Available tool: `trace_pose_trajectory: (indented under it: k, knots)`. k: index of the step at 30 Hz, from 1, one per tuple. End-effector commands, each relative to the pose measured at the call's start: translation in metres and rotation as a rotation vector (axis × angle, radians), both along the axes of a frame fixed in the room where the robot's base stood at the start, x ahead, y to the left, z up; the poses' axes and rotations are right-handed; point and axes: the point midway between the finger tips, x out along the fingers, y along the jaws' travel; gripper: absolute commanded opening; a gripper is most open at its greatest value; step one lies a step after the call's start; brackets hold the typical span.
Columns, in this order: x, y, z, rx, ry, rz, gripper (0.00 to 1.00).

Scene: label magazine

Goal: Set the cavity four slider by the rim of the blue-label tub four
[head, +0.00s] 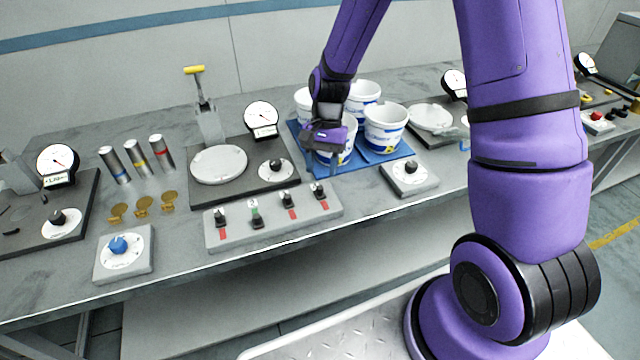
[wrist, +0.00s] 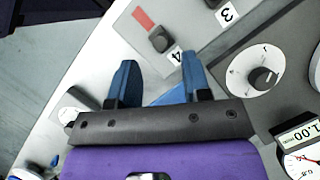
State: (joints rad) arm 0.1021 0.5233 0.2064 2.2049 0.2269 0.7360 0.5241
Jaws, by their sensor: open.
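The slider panel (head: 270,222) lies at the bench front with several black-knobbed sliders. The cavity four slider (head: 318,191) is at its right end. In the wrist view its knob (wrist: 161,40) sits beside the printed 4, with a red strip on the far side. My gripper (head: 322,162) is open and empty, above and behind that end of the panel. In the wrist view its blue fingertips (wrist: 157,65) are spread, apart from the knob. White tubs with blue and yellow labels stand on a blue tray (head: 372,158); the front tub (head: 346,153) is partly hidden behind my gripper. Its fill level cannot be read.
A dial box (head: 409,175) stands right of the panel. Behind the panel are a round plate (head: 218,164), a dial (head: 276,166) and a gauge (head: 261,116). A blue-knob box (head: 124,251), metal cylinders (head: 137,158) and brass pieces (head: 144,205) are left.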

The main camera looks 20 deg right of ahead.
Motion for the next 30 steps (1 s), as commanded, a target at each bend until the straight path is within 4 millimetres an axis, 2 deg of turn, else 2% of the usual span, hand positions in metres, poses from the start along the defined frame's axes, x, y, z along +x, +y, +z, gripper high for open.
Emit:
trace_pose_trajectory:
  k: [3,9,21,22,27,30]
  knots:
    - [-0.007,0.005,-0.019,0.001,0.004,0.001,0.44]
    - [-0.014,0.01,-0.04,0.0,0.002,0.0,0.44]
    - [-0.016,0.011,-0.046,0.0,0.0,0.001,0.44]
    - [-0.016,0.011,-0.046,0.0,0.0,0.001,0.42]
    - [-0.016,0.011,-0.046,0.0,0.0,0.001,0.03]
    - [-0.016,0.011,-0.046,0.0,0.0,0.001,0.0]
